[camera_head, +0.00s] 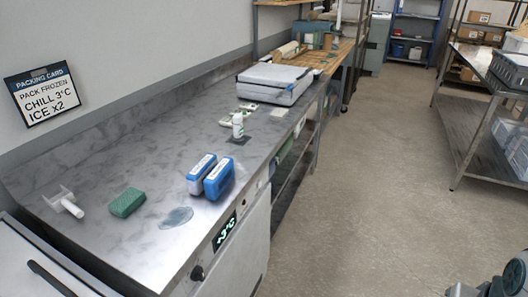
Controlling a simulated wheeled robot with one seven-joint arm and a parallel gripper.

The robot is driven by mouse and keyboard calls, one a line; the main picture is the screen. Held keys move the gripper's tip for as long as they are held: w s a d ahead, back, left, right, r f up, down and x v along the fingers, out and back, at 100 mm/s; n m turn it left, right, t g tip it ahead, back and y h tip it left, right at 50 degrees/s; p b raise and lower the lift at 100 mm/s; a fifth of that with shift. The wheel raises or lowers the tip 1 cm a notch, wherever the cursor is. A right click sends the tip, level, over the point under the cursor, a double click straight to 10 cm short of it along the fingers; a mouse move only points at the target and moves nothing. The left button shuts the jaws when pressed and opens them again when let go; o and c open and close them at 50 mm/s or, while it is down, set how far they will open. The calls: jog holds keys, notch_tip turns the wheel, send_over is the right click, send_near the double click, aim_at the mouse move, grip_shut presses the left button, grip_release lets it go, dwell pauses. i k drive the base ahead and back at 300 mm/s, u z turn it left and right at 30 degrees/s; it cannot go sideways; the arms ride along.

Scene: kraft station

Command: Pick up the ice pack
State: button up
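Two blue ice packs with white labels stand side by side near the front edge of the steel counter (90,236). The left ice pack (201,181) and the right ice pack (219,183) are upright on their long edges, very close together. A wet-looking patch (175,217) lies on the counter just in front and to the left of them. My gripper's fingers do not show; only a dark, rounded part, seemingly of my arm, shows at the bottom right corner, well away from the packs.
A green block (127,202) and a white fixture (66,205) stand left of the packs. Behind them are a white bottle (238,125) on a dark pad and a large grey-white case (273,83). A temperature display is on the counter front.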

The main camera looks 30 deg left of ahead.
aim_at(216, 183)
jog(key=u, duration=0.65)
jog(key=i, duration=0.95)
jog(key=u, duration=0.9)
jog(key=i, duration=0.55)
jog(key=u, duration=0.05)
